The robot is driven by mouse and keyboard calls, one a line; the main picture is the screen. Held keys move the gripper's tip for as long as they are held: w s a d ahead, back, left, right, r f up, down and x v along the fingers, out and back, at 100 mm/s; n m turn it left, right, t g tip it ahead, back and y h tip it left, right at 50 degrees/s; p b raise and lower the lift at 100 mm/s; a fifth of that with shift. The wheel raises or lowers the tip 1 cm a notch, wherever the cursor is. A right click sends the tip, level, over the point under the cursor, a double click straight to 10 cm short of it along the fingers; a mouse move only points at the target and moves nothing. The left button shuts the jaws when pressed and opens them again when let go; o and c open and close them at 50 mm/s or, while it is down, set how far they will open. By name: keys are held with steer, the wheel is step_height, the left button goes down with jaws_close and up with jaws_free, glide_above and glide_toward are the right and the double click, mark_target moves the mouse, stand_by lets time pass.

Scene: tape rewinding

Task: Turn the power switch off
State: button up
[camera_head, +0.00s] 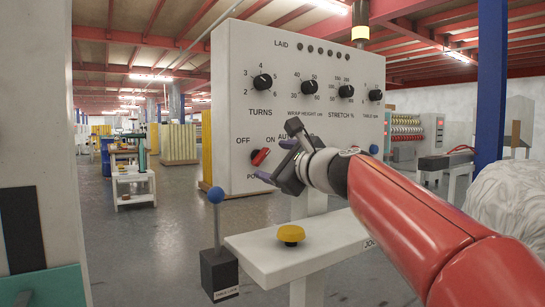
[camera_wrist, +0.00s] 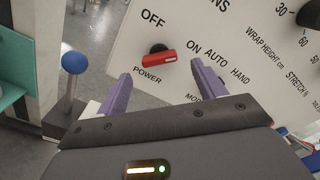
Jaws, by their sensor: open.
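The power switch (camera_head: 260,156) is a red bar handle on a black round base, low on the left of the white control panel (camera_head: 232,100). OFF is printed to its upper left, ON to its upper right and POWER below. In the head view the bar slants up right towards ON. The switch (camera_wrist: 155,58) is in clear sight in the wrist view. My gripper (camera_head: 277,160) is in front of the panel, just right of the switch. In the wrist view my gripper (camera_wrist: 162,79) has its purple fingers apart, with the switch ahead between them and nothing held.
Several black knobs (camera_head: 263,82) line the panel above. A mode knob, mostly hidden by my gripper, is beside the switch. Below are a yellow button (camera_head: 291,234) on a white shelf (camera_head: 270,260) and a blue-balled lever (camera_head: 216,197). Open floor lies to the left.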

mark_target(264, 158)
steer(key=shift+p+x, duration=0.35)
steer(key=shift+x, duration=1.75)
steer(key=c, duration=1)
